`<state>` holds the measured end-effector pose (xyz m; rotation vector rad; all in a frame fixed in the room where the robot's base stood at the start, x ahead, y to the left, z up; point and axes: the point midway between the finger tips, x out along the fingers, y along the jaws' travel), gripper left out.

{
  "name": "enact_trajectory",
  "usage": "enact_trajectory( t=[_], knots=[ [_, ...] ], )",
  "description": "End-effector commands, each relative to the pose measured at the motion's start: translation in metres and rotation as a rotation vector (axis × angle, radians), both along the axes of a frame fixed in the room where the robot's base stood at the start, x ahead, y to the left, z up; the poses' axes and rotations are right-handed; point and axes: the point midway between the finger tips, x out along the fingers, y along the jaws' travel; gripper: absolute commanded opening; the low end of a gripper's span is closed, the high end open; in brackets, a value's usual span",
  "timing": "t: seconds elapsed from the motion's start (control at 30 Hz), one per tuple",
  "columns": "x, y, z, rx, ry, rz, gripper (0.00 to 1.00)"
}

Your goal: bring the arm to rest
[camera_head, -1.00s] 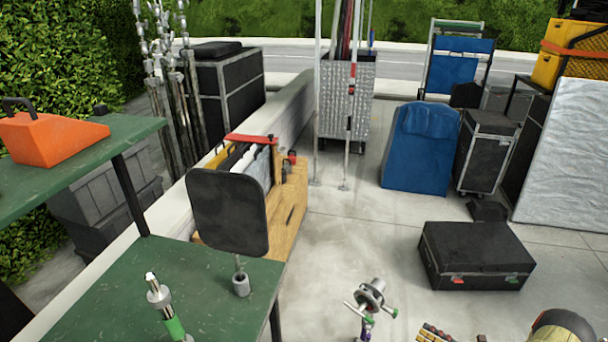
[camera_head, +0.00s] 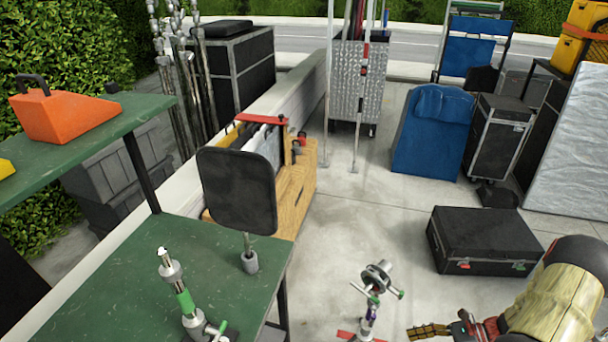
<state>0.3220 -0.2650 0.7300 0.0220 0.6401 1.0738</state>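My arm shows at the lower right, with a tan sleeve-like link and a dark rounded joint. Its end, which looks like my gripper (camera_head: 430,331), lies at the bottom edge, left of the tan link. It is small and partly cut off, so I cannot tell whether its fingers are open or shut. I see no object clearly held in it.
A black case (camera_head: 484,240) lies close behind my arm. A metal stand head (camera_head: 376,280) rises left of my gripper. A green table (camera_head: 120,290) carries a clamp (camera_head: 183,300) and a dark panel (camera_head: 238,190). Open concrete (camera_head: 350,220) lies between.

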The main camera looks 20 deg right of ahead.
Motion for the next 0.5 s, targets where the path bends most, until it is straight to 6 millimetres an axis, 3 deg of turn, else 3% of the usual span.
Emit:
enact_trajectory(
  t=[0.03,0.5],
  knots=[
    [0.001,0.005,0.018,-0.068,-0.034,0.087,0.64],
    [-0.003,0.052,0.143,-0.559,-0.336,0.843,0.64]
  ],
)
